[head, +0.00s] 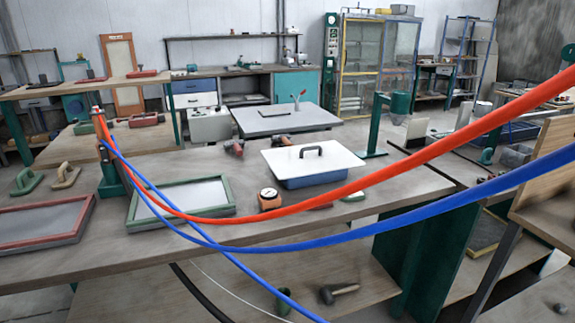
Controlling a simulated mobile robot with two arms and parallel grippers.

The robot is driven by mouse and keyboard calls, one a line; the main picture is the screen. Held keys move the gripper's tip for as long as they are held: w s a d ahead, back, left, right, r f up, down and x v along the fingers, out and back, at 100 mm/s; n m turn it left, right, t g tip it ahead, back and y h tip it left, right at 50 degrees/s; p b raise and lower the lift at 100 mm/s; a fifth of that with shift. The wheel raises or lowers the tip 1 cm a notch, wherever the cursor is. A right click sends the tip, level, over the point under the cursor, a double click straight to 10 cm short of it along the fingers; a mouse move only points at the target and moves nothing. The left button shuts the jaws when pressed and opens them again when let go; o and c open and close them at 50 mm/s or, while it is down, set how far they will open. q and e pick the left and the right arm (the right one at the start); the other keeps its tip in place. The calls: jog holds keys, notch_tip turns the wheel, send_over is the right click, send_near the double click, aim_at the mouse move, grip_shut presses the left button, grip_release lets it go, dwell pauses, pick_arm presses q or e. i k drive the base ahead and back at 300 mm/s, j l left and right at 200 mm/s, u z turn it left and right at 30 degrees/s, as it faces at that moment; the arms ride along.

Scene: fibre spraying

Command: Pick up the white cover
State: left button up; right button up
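The white cover (333,160) is a flat white lid with a dark arched handle (311,150) on top. It lies on a blue tub (310,180) on the grey-brown workbench (240,250), right of the middle of the head view. The tub's inside is hidden under the cover. Neither of my grippers shows in the head view.
Red and blue hoses (440,150) hang across the front of the bench. A green-framed screen (183,200), a red-framed screen (40,222) and a round gauge (269,198) lie left of the tub. A green stand (383,125) rises behind it at the right.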

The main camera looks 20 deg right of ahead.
aim_at(308, 159)
jog(key=i+l+z, duration=0.2)
jog(key=l, duration=0.2)
jog(key=i+l+z, duration=0.2)
jog(key=l, duration=0.25)
jog(key=i+l+z, duration=0.2)
jog(key=l, duration=0.15)
jog(key=i+l+z, duration=0.2)
jog(key=l, duration=0.2)
jog(key=k, duration=0.05)
